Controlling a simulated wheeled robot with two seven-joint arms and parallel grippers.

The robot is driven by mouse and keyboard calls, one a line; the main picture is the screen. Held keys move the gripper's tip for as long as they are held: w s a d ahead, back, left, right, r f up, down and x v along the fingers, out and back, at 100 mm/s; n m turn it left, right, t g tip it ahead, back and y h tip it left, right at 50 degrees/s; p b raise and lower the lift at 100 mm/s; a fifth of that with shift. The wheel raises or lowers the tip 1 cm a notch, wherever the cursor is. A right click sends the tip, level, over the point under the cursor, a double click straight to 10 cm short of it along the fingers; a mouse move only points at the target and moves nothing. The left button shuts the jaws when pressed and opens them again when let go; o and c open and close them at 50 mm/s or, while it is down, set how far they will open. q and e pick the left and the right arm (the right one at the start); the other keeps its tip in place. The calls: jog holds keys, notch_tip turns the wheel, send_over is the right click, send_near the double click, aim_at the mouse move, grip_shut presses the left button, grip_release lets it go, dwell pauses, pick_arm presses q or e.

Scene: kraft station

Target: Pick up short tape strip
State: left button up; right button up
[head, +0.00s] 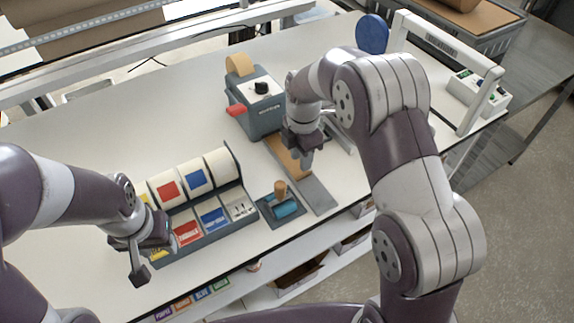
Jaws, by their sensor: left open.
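A short brown tape strip (279,150) lies on the grey outfeed plate (318,196) in front of the grey tape dispenser (262,118). My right gripper (304,162) points down at the strip's front right end and hides part of it. I cannot tell whether its fingers touch the strip or whether they are open or shut. My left gripper (147,262) is open at the left, by the front left corner of the label holder and away from the strip.
The label holder (233,201) carries several label rolls and coloured cards. A white frame (484,98) and a control box (478,90) are at the right. The table's back left is clear.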

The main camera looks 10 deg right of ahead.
aim_at(301, 179)
jog(key=shift+f+b, duration=0.3)
jog(key=shift+f, duration=0.55)
pick_arm(q)
jog(key=f+b, duration=0.1)
jog(key=f, duration=0.1)
jog(key=f+b, duration=0.3)
jog(key=f, duration=0.1)
jog(key=shift+d, duration=0.25)
pick_arm(e)
jog(key=f, duration=0.4)
jog(key=shift+d+f, duration=0.3)
pick_arm(q)
jog(key=shift+w+a+r, duration=0.1)
jog(key=shift+a+r, duration=0.05)
jog(key=shift+r, duration=0.05)
pick_arm(e)
jog(key=shift+w+a+r, duration=0.1)
jog(key=shift+a+r, duration=0.05)
jog(key=shift+r, duration=0.05)
jog(key=shift+c, duration=0.3)
grip_shut()
